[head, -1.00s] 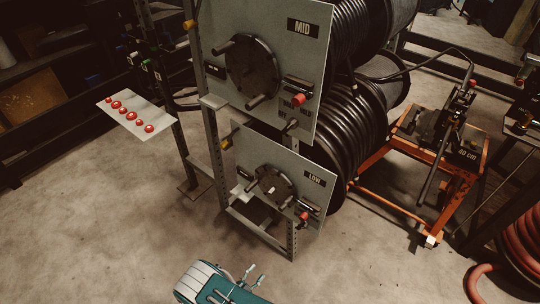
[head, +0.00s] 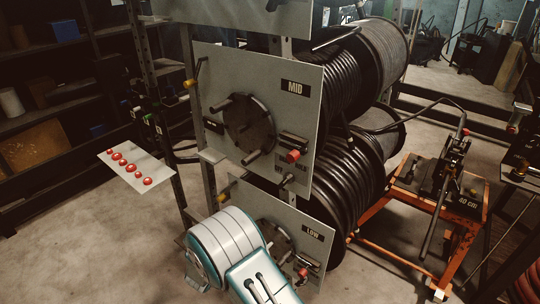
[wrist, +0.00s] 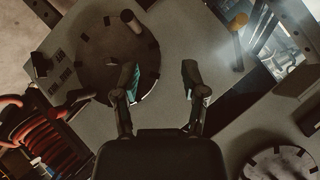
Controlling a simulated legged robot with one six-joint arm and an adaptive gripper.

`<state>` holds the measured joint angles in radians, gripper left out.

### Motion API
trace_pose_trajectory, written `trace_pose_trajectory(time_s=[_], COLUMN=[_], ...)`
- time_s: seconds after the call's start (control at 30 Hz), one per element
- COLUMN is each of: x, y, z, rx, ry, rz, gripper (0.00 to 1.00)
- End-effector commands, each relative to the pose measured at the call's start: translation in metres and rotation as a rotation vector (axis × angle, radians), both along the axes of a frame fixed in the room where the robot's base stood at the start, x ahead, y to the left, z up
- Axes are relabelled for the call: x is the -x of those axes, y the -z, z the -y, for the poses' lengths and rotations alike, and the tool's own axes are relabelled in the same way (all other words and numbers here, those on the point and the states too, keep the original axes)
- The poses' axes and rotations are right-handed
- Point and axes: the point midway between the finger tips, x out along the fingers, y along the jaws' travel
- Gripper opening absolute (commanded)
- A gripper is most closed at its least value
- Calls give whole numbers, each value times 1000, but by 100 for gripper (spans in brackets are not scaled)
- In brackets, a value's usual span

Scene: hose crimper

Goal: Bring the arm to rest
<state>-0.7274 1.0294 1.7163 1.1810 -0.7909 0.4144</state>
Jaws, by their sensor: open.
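My gripper (wrist: 160,82) is open and empty in the wrist view, its two dark fingers with teal pads held apart. Behind the fingers is a grey panel with a dark round crank disc (wrist: 100,60); I cannot tell how far off it is. In the head view my white and teal arm (head: 235,245) rises at the bottom, in front of the LOW panel (head: 312,235) and hiding part of it. My gripper itself does not show in the head view.
A hose rack carries the MID panel (head: 215,80) and large black hose reels (head: 345,190). An orange cart (head: 400,240) with a "40 cm" label stands at right. A plate with several red buttons (head: 125,165) is at left. Open floor (head: 100,240) lies at lower left.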

Motion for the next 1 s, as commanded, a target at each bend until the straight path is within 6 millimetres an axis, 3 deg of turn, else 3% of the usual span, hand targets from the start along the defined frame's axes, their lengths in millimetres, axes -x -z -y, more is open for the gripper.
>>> trace_pose_trajectory(time_s=[0.03,0.2,0.47,0.7,1.0], x=[-10,-25,-21,10,79], y=[-25,-93,-193,-270,-337], z=[1,9,42,86,152], rx=[-22,-61,-68,-11,125], ry=[-30,-155,-347,-513,-679], rz=[-5,-40,-78,-111,-176], gripper=[56,56,56,56,56])
